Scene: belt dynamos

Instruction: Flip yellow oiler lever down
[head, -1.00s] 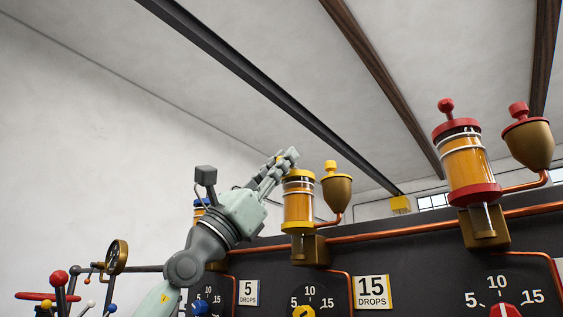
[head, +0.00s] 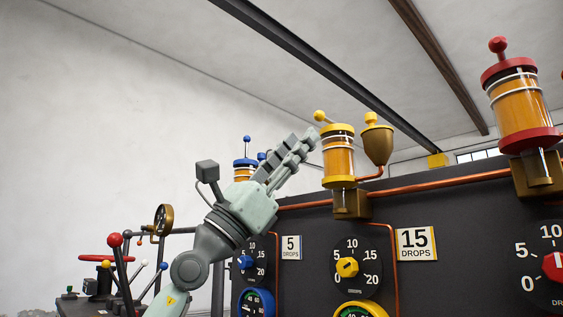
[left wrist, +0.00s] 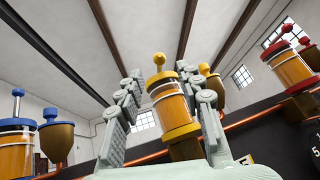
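The yellow oiler (head: 338,158) is a glass cylinder of amber oil with yellow caps, mounted on the dark panel's top. Its lever, a short stem with a yellow knob (head: 319,116), sticks up from the cap and leans left in the head view. The knob also shows in the left wrist view (left wrist: 159,58). My left gripper (head: 304,140) is just left of the oiler, below the knob. In the left wrist view its fingers (left wrist: 163,78) are spread, with the oiler framed between them, and hold nothing. I cannot tell the exact gap to the lever. My right gripper is not in view.
The red oiler (head: 521,105) stands to the right, and a blue oiler (head: 244,171) is partly behind my left arm. A yellow-lidded brass cup (head: 377,145) adjoins the yellow oiler. Copper pipe (head: 430,187) runs along the panel top. Colored levers (head: 115,240) stand lower left.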

